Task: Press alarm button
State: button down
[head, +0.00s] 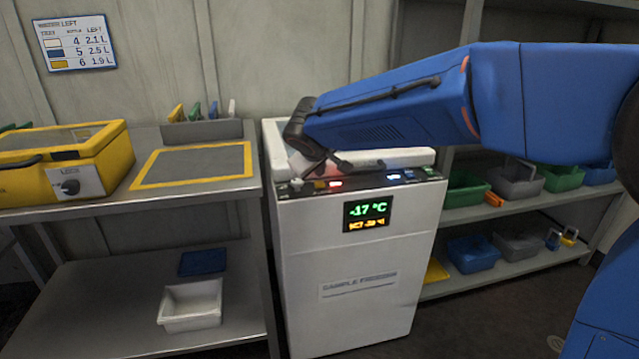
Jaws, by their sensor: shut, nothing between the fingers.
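The white sample freezer (345,260) stands in the middle of the head view. Its dark control strip (360,186) runs along the top front edge, with a lit red spot (336,184) left of centre and blue-white lit spots (400,177) at right. A display (367,213) below reads -17 °C. I cannot read which control is the alarm button. My gripper (309,178) is shut and empty, at the left part of the strip. It partly hides the controls there, and I cannot tell whether it touches one.
A metal bench (200,190) at left bears a yellow case (70,165) and a yellow-bordered mat (195,163). A white bin (190,305) and blue lid (203,262) lie on its lower shelf. Shelves with several coloured bins (515,180) stand at right.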

aim_at(319, 185)
jog(key=shift+f, duration=0.1)
jog(key=shift+f, duration=0.35)
jog(key=shift+f, duration=0.5)
dwell(1.4)
jog(key=shift+r, duration=0.1)
dwell(0.4)
jog(key=shift+r, duration=0.85)
jog(key=shift+r, duration=2.5)
